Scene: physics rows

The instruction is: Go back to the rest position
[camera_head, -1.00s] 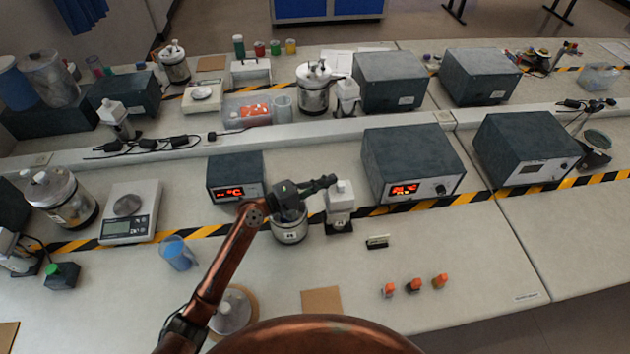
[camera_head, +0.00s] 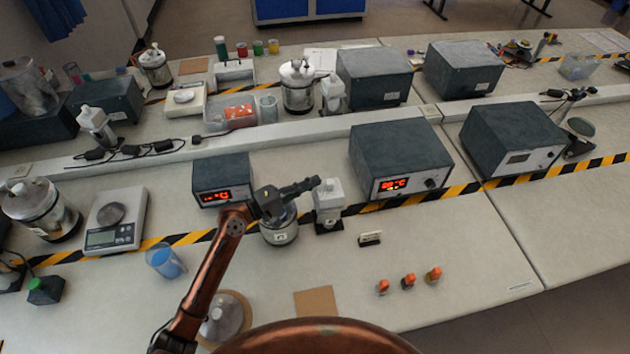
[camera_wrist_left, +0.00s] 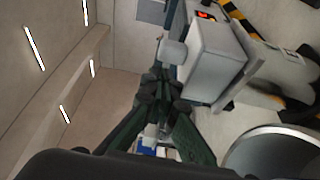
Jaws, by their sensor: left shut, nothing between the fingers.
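My left gripper (camera_head: 306,186) reaches over the bench in the head view, its arm coming up from the bottom left. It is shut with nothing between its fingertips. It stands above and in front of a steel vessel labelled on its side (camera_head: 280,232), partly hiding its top. The fingertips point right, close to a small white-topped device (camera_head: 328,205); I cannot tell whether they touch. In the left wrist view the dark fingers (camera_wrist_left: 158,88) meet at their tips. My right gripper is not in view.
Two control boxes with red displays (camera_head: 222,180) (camera_head: 401,160) stand behind the gripper. Small orange-capped vials (camera_head: 408,281) stand at right.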

